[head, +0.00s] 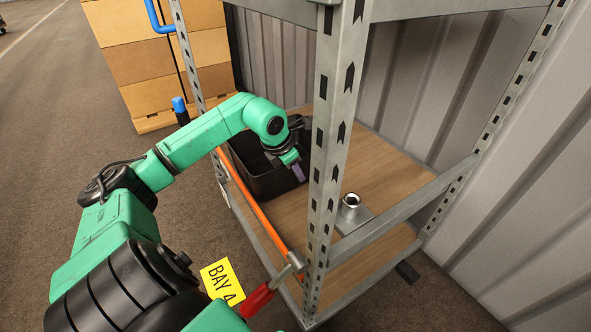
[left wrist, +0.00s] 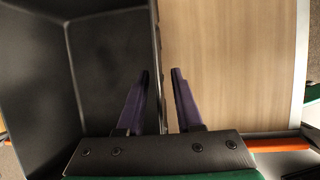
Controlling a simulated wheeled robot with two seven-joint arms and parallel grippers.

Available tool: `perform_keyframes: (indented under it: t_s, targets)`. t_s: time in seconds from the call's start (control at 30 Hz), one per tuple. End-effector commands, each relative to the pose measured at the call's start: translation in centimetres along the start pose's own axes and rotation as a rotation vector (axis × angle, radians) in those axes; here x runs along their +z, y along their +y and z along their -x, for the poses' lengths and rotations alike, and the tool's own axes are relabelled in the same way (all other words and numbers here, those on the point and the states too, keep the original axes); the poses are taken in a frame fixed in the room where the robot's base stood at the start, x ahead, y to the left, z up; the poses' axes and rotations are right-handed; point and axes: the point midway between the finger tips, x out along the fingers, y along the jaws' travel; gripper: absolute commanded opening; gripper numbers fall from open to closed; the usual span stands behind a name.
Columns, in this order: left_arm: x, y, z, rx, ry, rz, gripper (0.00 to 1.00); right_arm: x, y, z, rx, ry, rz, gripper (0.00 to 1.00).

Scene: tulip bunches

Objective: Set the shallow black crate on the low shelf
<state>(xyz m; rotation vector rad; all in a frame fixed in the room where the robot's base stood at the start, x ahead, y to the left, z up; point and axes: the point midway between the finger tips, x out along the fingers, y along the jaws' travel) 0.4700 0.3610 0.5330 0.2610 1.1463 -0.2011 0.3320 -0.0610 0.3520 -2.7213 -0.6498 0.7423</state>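The black crate (head: 262,181) sits on the wooden deck of the low shelf (head: 375,180), near its left end. Its inside looks empty where it shows in the left wrist view (left wrist: 105,65). My left gripper (head: 299,171) is at the crate's right-hand wall. In the left wrist view the gripper (left wrist: 160,75) is open, with one purple finger inside the crate and the other outside over the wood. The crate wall runs between the fingers, with a small gap on each side. The far underside of the crate is hidden. My right gripper is not in view.
A grey metal upright (head: 330,140) stands in front of the deck. A metal cup-like piece (head: 349,206) stands right of it. An orange beam (head: 250,205) edges the shelf. A red-handled tool (head: 258,299) and a yellow bay sign (head: 222,281) are at the front. Cardboard boxes (head: 160,60) stand behind.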

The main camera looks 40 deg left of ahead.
Motion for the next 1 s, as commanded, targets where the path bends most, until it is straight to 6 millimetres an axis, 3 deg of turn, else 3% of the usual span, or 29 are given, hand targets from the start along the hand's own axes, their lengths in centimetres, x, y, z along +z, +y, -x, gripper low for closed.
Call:
perform_keyframes:
  t_s: [0.17,0.7,1.0]
  targets:
    - [0.1,0.1,1.0,0.002,0.001,0.000,0.35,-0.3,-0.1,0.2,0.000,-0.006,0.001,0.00]
    - [0.2,0.0,11.3,-0.001,-0.003,-0.001,0.35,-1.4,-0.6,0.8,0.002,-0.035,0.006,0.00]
    - [0.1,0.0,12.2,-0.001,0.000,0.000,0.35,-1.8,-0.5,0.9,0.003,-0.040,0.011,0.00]
